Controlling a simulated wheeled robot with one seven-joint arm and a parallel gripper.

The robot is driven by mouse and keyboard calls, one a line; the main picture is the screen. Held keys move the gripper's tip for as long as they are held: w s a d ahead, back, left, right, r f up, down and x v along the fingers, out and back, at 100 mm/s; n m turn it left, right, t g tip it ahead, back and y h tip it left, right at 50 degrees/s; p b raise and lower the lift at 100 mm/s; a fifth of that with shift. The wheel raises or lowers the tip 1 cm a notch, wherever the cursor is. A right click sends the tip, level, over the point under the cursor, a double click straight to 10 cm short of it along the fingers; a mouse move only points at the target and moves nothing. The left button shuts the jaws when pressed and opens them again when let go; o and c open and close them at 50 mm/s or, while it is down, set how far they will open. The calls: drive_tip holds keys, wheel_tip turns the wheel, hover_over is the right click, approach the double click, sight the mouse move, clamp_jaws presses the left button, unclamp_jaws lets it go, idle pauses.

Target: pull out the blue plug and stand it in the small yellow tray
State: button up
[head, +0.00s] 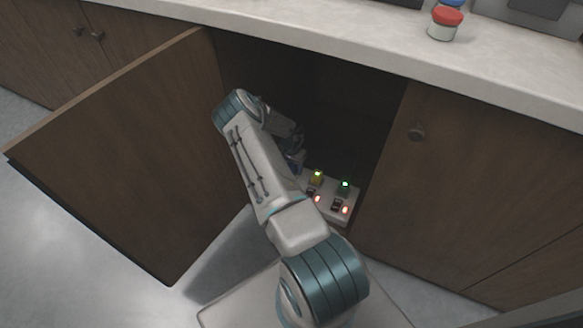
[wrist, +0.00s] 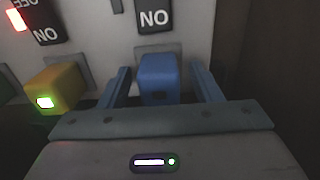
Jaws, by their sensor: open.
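The blue plug (wrist: 158,75) sits in the pale socket strip, and a small dark spot shows on its near end. My gripper (wrist: 160,67) is open, with one finger on each side of the blue plug. A gap shows between the plug and each finger, so it is not gripped. In the head view my gripper end (head: 292,158) is inside the open cabinet, partly hidden by my arm, and I cannot make out the blue plug clearly there. I see no small yellow tray in either view.
A yellow plug (wrist: 55,88) with a lit lamp sits left of the blue plug. A green-lit plug (head: 345,187) and red-lit switches are on the strip (head: 338,214). The open cabinet door (head: 120,150) is on the left. A red-lidded jar (head: 444,24) stands on the counter (head: 330,40).

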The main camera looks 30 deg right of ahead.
idle(0.9)
clamp_jaws()
drive_tip(key=shift+r+p, duration=1.55)
drive_tip(key=shift+r, duration=1.45)
drive_tip(key=shift+r+p, duration=0.95)
drive_tip(key=shift+r, duration=1.05)
